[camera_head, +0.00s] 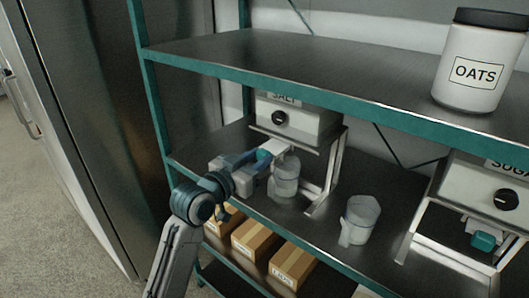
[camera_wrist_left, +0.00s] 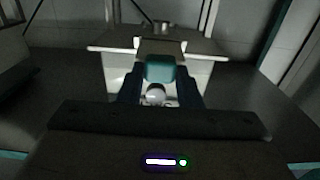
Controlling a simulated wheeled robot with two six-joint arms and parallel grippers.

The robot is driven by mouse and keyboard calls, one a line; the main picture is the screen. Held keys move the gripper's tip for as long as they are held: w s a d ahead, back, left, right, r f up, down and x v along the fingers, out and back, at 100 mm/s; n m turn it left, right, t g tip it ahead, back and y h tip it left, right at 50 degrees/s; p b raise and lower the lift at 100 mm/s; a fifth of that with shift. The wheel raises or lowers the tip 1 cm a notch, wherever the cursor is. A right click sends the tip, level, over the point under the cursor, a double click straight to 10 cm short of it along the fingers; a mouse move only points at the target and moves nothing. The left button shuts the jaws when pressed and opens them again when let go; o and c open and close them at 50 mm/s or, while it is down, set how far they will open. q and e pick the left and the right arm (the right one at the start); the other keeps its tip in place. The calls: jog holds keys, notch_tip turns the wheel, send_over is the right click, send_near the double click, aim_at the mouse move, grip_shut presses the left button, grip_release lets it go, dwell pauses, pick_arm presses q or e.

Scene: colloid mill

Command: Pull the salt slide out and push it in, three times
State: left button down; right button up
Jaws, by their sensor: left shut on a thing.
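The salt dispenser (camera_head: 303,118) is a grey-white box with a black knob on a metal stand, on the middle shelf. Its slide has a teal handle, which shows between my fingers in the left wrist view (camera_wrist_left: 160,69). My left gripper (camera_head: 264,156) is shut on the slide handle under the front of the dispenser. A pale part of the slide (camera_head: 279,146) shows between handle and box; how far it is out is hard to tell. A clear cup (camera_head: 286,180) stands below the dispenser. My right gripper is not in view.
Another clear cup (camera_head: 360,219) stands right of the salt stand. The sugar dispenser (camera_head: 489,190) with its teal handle (camera_head: 484,241) is at the right. An oats jar (camera_head: 480,65) stands on the upper shelf, whose teal edge (camera_head: 300,95) runs above. Cardboard boxes (camera_head: 254,241) sit below.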

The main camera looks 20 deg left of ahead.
pick_arm(q)
jog(key=shift+v, duration=0.85)
jog(key=shift+w, duration=0.1)
jog(key=c, duration=1)
grip_release()
jog(key=shift+c, duration=0.2)
jog(key=b+v, duration=0.1)
jog(key=v, duration=0.9)
jog(key=shift+s+b, duration=0.4)
jog(key=shift+a, duration=0.1)
